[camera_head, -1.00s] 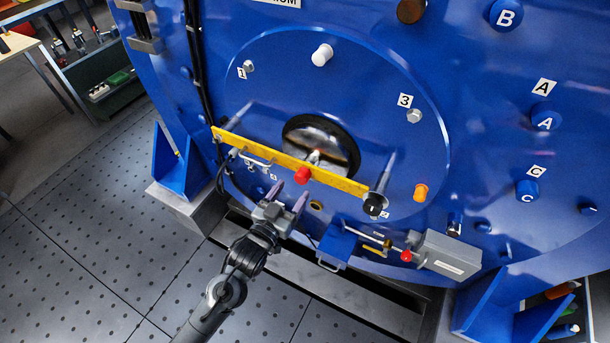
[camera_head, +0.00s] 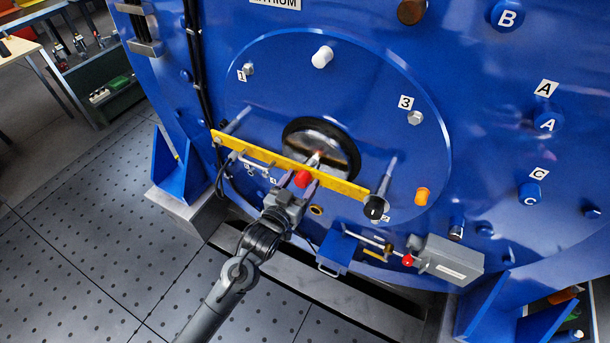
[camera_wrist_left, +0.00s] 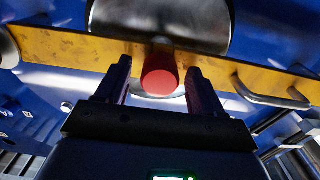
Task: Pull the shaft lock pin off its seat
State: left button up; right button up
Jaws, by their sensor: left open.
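The shaft lock pin shows as a red knob (camera_head: 303,179) at the middle of a yellow bar (camera_head: 260,156) that crosses in front of the shaft opening (camera_head: 320,148). In the left wrist view the red knob (camera_wrist_left: 160,76) faces the camera, in front of the yellow bar (camera_wrist_left: 70,50). My left gripper (camera_head: 298,186) is open, its two fingers on either side of the knob. In the left wrist view the left gripper (camera_wrist_left: 160,90) shows a gap between each finger and the knob. The part of the pin behind the knob is hidden. My right gripper is out of view.
A black knob (camera_head: 374,207) sits at the bar's right end. A blue box (camera_head: 338,252) and a grey box (camera_head: 448,260) with a red knob (camera_head: 408,260) are at lower right. A handle (camera_wrist_left: 270,92) projects from the bar. The perforated floor at lower left is clear.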

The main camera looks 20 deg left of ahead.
pick_arm(q)
jog(key=shift+p, duration=0.3)
dwell(0.7)
jog(key=shift+p, duration=0.4)
jog(key=shift+c, duration=0.5)
grip_shut()
jog(key=shift+s+r, duration=0.1)
jog(key=shift+s, duration=0.1)
jog(key=shift+s+a+p, duration=0.15)
jog(key=shift+s+p, duration=0.4)
jog(key=shift+s, duration=0.2)
jog(key=shift+s+a+p, duration=0.1)
jog(key=shift+s+p, duration=0.45)
jog(key=shift+s, duration=0.2)
jog(key=shift+s+a+p, duration=0.2)
jog(key=shift+s+p, duration=0.55)
jog(key=shift+s, duration=0.5)
